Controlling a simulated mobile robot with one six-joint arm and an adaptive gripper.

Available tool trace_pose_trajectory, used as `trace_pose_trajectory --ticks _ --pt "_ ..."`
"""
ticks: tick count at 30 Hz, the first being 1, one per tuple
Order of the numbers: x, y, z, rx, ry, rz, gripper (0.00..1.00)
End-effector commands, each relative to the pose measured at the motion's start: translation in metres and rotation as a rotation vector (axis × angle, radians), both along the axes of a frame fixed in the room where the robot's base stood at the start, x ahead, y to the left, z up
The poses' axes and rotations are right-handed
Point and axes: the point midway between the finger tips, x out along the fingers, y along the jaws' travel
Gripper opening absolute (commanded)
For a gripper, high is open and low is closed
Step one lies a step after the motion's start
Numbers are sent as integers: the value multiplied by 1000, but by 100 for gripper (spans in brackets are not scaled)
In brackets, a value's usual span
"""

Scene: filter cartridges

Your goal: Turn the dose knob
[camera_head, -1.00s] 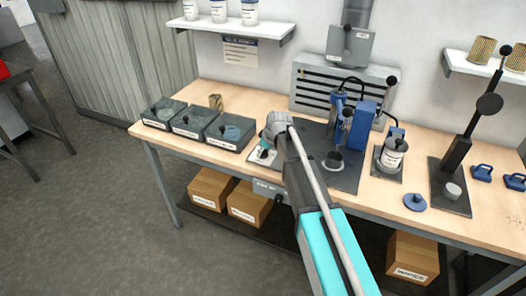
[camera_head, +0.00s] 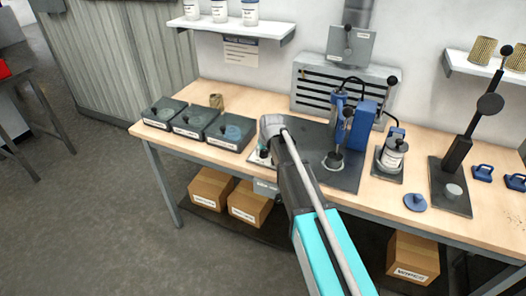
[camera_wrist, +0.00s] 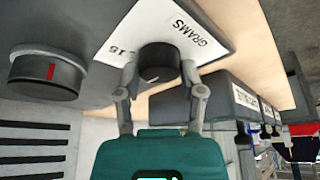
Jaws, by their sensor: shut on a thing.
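The dose knob (camera_wrist: 158,64) is a dark round knob on a white plate (camera_wrist: 196,22) marked "GRAMS", with another number partly visible. In the wrist view it sits between the two fingertips of my gripper (camera_wrist: 159,72), which is shut on it. A thin pale line shows on the knob's face. In the head view the white plate (camera_head: 253,160) lies near the bench's front edge, left of the dark baseplate (camera_head: 345,178).
A dark cylinder with a red mark (camera_wrist: 48,76) stands beside the knob in the wrist view. The blue dispenser (camera_head: 362,125) stands right of my arm. Several dark bins (camera_head: 230,132) stand to the left.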

Motion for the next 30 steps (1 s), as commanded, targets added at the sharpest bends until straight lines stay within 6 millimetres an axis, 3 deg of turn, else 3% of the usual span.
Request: trace_pose_trajectory --ticks 4,5,10,30 --pt "2 0 0 -1 -3 0 4" --pt "2 0 0 -1 -3 0 55" --pt "1 0 0 -1 -1 1 87" --pt "0 0 5 0 0 1 87"
